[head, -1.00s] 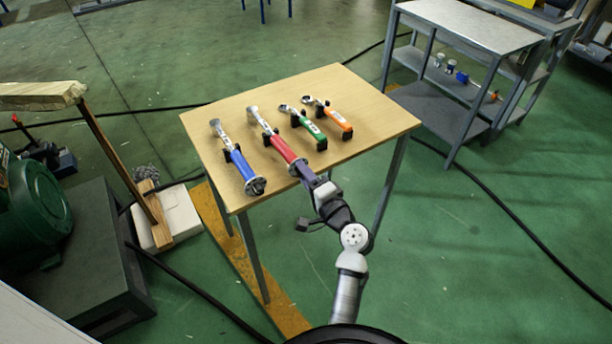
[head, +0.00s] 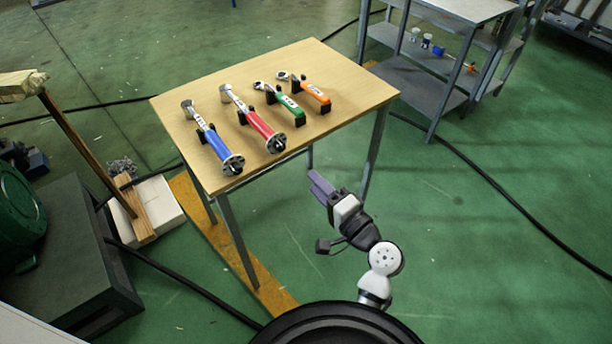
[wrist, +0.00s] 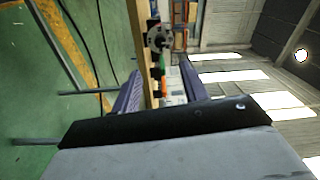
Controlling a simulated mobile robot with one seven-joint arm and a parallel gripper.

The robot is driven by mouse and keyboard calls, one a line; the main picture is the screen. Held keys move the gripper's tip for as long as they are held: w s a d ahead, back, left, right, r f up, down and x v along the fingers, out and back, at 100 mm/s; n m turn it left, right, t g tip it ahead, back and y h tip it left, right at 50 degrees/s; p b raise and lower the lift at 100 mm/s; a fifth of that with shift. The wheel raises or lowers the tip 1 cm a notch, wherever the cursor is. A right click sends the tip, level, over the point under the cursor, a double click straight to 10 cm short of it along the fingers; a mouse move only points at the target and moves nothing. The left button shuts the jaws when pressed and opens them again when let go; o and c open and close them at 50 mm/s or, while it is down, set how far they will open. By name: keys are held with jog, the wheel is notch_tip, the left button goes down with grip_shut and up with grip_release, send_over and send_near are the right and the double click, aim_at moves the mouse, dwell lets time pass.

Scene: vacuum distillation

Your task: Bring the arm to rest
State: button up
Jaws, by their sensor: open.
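My gripper (head: 320,184) is in front of the wooden table (head: 330,62), off its right front edge and apart from it. Its purple fingers also show in the wrist view (wrist: 160,92), spread apart with nothing between them. On the table lie a blue-handled tool (head: 218,146), a red-handled tool (head: 258,127), a green-handled tool (head: 288,104) and an orange-handled tool (head: 315,92), side by side on black holders. In the wrist view the table's edge (wrist: 139,40) and some tool ends appear beyond the fingers, turned sideways.
A grey shelf unit (head: 400,82) stands at the back right with small items on it. A dark green machine on a grey base (head: 75,270) and a wooden post (head: 85,135) stand at left. Black cables cross the green floor. The floor at right is open.

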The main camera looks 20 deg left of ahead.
jog(key=shift+s+d, duration=0.35)
dwell(0.3)
